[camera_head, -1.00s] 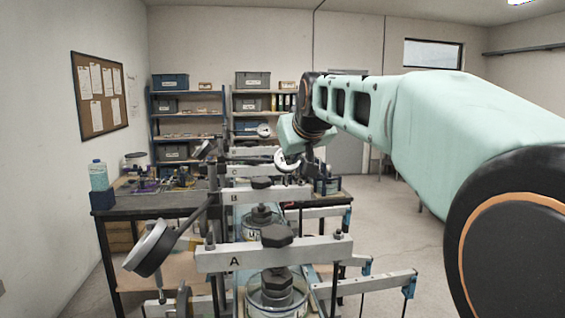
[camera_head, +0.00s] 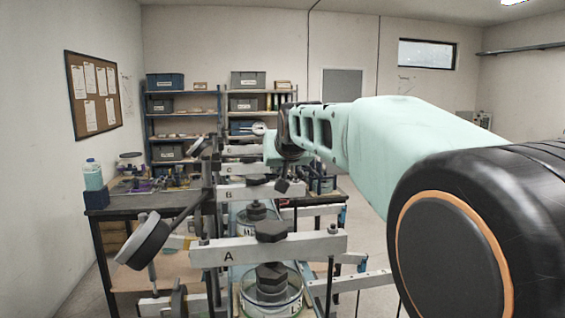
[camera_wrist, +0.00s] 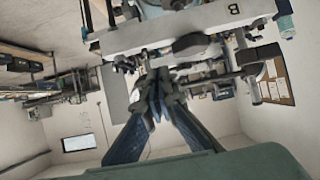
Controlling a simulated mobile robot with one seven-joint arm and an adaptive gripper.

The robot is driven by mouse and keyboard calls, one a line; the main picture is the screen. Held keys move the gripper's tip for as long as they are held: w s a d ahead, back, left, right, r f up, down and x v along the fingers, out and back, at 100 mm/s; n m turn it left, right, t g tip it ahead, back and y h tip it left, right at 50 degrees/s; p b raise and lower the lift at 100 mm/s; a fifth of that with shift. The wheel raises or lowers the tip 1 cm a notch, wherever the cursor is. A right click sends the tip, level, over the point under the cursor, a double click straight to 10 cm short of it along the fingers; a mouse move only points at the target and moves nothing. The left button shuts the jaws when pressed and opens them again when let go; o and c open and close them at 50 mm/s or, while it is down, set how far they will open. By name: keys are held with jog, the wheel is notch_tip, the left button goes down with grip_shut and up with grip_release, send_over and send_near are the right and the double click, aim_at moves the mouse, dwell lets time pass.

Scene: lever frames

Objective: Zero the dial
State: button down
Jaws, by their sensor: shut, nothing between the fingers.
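Several lever frames stand in a row. Frame A (camera_head: 268,249) is nearest, with frame B (camera_head: 262,192) behind it. A round dial (camera_head: 143,241) with a dark back and pale rim is tilted at the left of frame A; its face is turned away. Which dial the task means cannot be told. In the upside-down wrist view, my gripper (camera_wrist: 158,95) is shut and empty, close below the frame lettered B (camera_wrist: 200,27) in the picture. A dark round gauge (camera_wrist: 257,56) is to its right, apart from it.
A dark workbench (camera_head: 150,196) with a bottle (camera_head: 93,175) stands left of the frames. Shelves with bins (camera_head: 184,115) line the back wall. A glass jar (camera_head: 270,293) sits under beam A. Open floor lies to the right, partly hidden by my arm.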

jog(key=shift+w+a+f, duration=0.1)
jog(key=shift+w+f, duration=0.3)
jog(key=shift+w, duration=0.05)
